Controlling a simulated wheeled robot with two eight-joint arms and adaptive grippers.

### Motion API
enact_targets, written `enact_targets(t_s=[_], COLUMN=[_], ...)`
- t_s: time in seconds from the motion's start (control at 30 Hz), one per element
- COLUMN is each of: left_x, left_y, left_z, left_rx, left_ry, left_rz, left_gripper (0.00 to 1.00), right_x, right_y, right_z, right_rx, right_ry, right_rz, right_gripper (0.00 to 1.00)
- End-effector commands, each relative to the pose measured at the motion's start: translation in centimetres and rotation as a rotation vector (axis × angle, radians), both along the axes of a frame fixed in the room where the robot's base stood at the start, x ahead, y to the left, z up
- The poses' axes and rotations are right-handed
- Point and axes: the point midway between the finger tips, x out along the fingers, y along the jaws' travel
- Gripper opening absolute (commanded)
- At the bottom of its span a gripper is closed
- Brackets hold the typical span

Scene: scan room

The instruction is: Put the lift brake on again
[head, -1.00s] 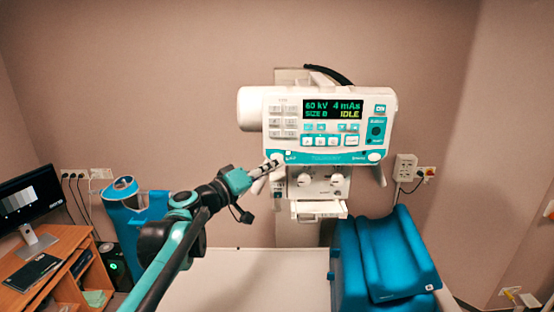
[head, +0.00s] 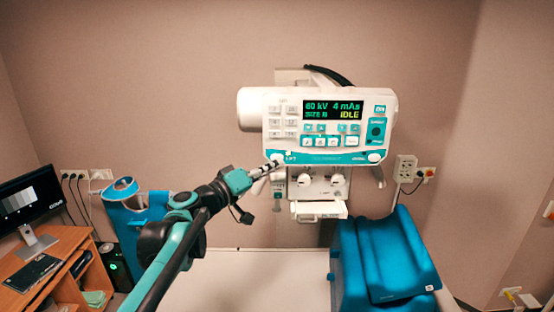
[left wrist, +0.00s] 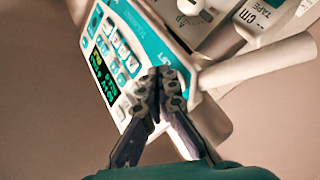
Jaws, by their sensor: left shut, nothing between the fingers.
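The white and teal tube-head panel (head: 345,158) shows "60 kV 4 mAs" and "IDLE" on its display (head: 332,109). The LIFT label (head: 291,156) is at the panel's lower left corner and also shows in the left wrist view (left wrist: 164,60). A round white knob or button (head: 277,157) sits beside the label. My left gripper (head: 274,162) is shut and empty, its tips at this corner. In the left wrist view its fingers (left wrist: 159,84) cover the area by LIFT; I cannot tell whether they touch or press it. My right gripper is out of view.
White handles flank the tube head; one (left wrist: 258,62) is close to my fingers. The collimator (head: 318,187) hangs below the panel. The pale table (head: 265,280) carries blue cushions (head: 385,255) at the right. A desk with a monitor (head: 28,200) stands at the left.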

Motion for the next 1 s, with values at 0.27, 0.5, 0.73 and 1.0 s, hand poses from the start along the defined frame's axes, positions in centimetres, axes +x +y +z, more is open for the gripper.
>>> enact_targets(t_s=[0.27, 0.5, 0.73, 1.0], left_x=[0.00, 0.58, 0.84, 0.90], left_y=[0.00, 0.00, 0.00, -0.01], left_z=[0.00, 0.02, 0.04, 0.03], left_rx=[0.000, 0.000, 0.000, 0.000], left_ry=[0.000, 0.000, 0.000, 0.000], left_rz=[0.000, 0.000, 0.000, 0.000], left_gripper=[0.00, 0.00, 0.00, 0.00], right_x=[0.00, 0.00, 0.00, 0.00], right_y=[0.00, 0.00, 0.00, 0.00], right_z=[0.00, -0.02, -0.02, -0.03], right_rx=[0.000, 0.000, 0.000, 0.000], right_ry=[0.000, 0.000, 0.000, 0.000], right_rz=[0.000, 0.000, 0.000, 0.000], right_gripper=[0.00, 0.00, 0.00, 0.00])
